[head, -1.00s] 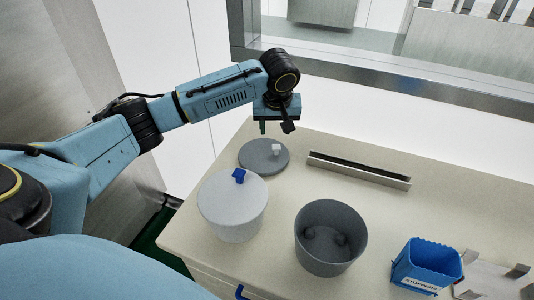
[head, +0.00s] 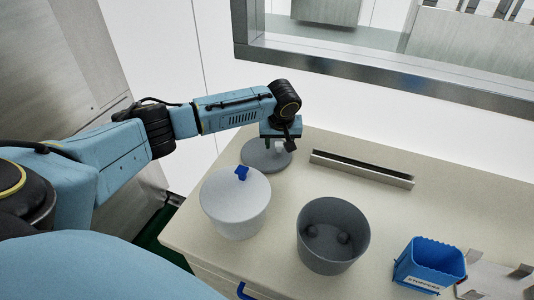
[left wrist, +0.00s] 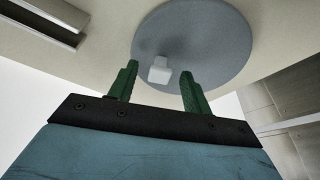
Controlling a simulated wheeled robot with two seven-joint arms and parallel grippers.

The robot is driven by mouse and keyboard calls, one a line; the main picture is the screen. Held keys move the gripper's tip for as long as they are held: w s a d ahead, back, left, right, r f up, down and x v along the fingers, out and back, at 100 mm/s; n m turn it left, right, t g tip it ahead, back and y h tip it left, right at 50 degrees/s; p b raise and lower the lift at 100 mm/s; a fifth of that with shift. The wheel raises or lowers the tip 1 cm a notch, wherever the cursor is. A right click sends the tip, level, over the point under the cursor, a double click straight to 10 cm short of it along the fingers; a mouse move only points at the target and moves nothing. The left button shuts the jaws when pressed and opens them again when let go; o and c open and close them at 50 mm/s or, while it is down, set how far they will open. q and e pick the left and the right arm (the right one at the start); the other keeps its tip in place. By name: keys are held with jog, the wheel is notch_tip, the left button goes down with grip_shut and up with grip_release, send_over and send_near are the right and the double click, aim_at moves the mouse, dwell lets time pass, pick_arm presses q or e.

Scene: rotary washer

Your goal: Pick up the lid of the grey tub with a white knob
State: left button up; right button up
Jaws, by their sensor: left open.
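The grey round lid (head: 262,160) lies flat on the counter, behind the white tub. It also shows in the left wrist view (left wrist: 215,40), with its square white knob (left wrist: 159,70) standing up from it. My left gripper (left wrist: 159,76) is open, with its green fingers on either side of the knob in that view. I cannot tell whether they touch it. In the head view my left gripper (head: 282,144) is low over the right part of the lid and partly hides the knob. The grey tub (head: 330,256) stands uncovered, with dark round things inside. My right gripper is not in view.
A white tub (head: 236,222) with a blue-knobbed lid stands in front of the grey lid. A long narrow metal channel (head: 362,172) lies right of the lid. A blue bin (head: 428,265) and a metal rack (head: 490,280) are at the right. The counter between is clear.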

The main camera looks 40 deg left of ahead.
pick_arm(q)
grip_shut()
